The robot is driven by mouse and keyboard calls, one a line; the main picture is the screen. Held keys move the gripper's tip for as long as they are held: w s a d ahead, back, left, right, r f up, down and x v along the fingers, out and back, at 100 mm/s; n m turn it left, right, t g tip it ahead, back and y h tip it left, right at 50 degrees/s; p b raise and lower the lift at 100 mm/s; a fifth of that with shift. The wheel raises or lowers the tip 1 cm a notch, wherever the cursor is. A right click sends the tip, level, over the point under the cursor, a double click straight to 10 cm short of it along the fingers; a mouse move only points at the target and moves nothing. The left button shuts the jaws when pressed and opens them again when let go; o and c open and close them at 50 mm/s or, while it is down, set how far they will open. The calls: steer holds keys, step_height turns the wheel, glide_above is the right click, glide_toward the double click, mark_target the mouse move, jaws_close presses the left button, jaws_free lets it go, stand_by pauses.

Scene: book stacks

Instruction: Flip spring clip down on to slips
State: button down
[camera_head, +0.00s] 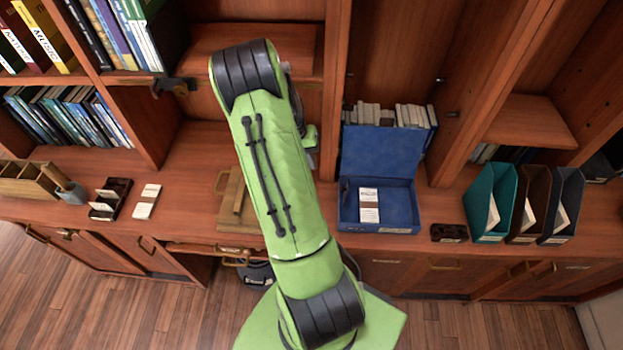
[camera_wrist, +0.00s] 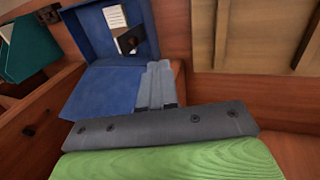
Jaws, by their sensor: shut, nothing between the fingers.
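The blue box file (camera_head: 348,218) stands on the counter right of my arm, its lid (camera_head: 378,150) raised. White slips with a brown band (camera_head: 369,196) lie inside. In the wrist view the box (camera_wrist: 88,35) is at the upper left, with the slips (camera_wrist: 115,16) and a dark piece that looks like the spring clip (camera_wrist: 130,40) beside them. I cannot tell the clip's exact angle. My gripper (camera_wrist: 158,66) is shut and empty, apart from the clip, its grey fingers overlapping the blue box and lid in the picture. In the head view my arm hides it.
A wooden board or press (camera_head: 232,200) stands left of the box. A small dark tray (camera_head: 449,233) and several upright files, the nearest teal (camera_head: 490,200), stand to the right. Shelf uprights and books are behind. A white card stack (camera_head: 146,201) lies at the left.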

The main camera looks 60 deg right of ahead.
steer(key=shift+f, duration=0.2)
steer(key=s+d+f+p, duration=0.1)
steer(key=s+f, duration=0.2)
steer(key=f, duration=0.2)
steer(key=s+d+f, duration=0.2)
steer(key=s+f, duration=0.1)
steer(key=f, duration=0.2)
steer(key=shift+s+d+p, duration=0.2)
steer(key=shift+d+p, duration=0.05)
steer(key=shift+p, duration=0.1)
steer(key=shift+d+b, duration=0.1)
steer(key=shift+b, duration=0.2)
